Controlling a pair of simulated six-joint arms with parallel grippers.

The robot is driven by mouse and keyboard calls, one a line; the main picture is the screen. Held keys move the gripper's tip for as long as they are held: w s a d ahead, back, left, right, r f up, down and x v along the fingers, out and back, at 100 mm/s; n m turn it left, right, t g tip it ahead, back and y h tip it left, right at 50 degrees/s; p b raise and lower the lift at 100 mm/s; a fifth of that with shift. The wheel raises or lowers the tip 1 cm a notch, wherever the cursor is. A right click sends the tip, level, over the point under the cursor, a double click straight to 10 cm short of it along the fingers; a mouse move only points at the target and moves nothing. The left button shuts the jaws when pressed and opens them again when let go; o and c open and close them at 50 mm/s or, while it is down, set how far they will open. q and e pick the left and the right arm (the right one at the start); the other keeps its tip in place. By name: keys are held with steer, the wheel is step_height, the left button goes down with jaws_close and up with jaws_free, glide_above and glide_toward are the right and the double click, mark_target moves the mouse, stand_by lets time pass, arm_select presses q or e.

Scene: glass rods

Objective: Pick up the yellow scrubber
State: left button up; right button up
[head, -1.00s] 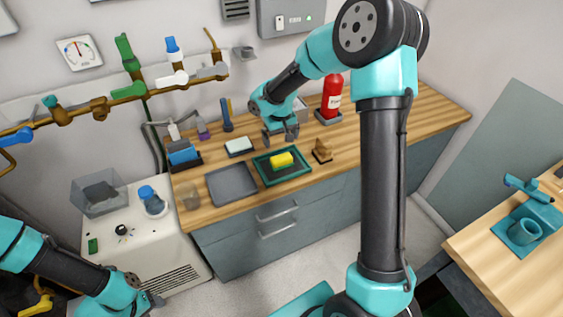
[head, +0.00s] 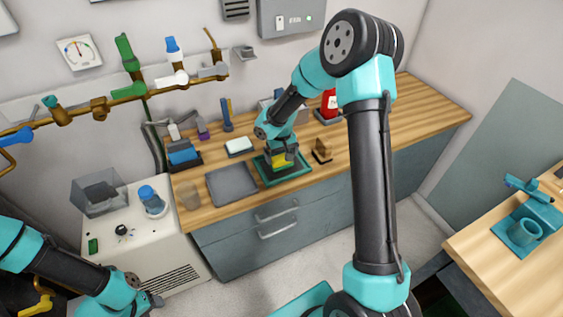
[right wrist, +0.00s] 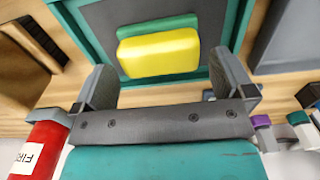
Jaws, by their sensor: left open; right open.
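The yellow scrubber (right wrist: 158,54) lies on a green-rimmed dark tray (right wrist: 208,20) on the wooden counter, with a green layer along one long side. In the head view the scrubber (head: 280,162) is partly hidden by my right gripper (head: 283,155), which is just above it. In the right wrist view the fingers of my right gripper (right wrist: 168,80) are open and spread wider than the scrubber, with nothing between them. I cannot tell if they touch it. My left gripper (head: 152,301) is at the lower left, open and away from the counter.
A grey tray (head: 231,183) lies left of the green-rimmed tray. A wooden block (head: 322,151) stands to its right, and a white-topped dish (head: 239,146) behind it. A red extinguisher (head: 329,104) stands at the back; it also shows in the wrist view (right wrist: 38,148).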

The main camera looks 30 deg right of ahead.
mark_target(282, 157)
steer(key=shift+f, duration=1.85)
steer(key=shift+c, duration=0.4)
steer(key=c, duration=0.5)
steer(key=shift+c, duration=0.2)
steer(key=shift+r, duration=0.9)
step_height(282, 157, up, 2)
steer(key=s+a+r, duration=0.1)
steer(key=s+a, duration=0.7)
steer(key=s, duration=0.5)
steer(key=shift+s+a, duration=0.15)
steer(key=shift+s, duration=0.25)
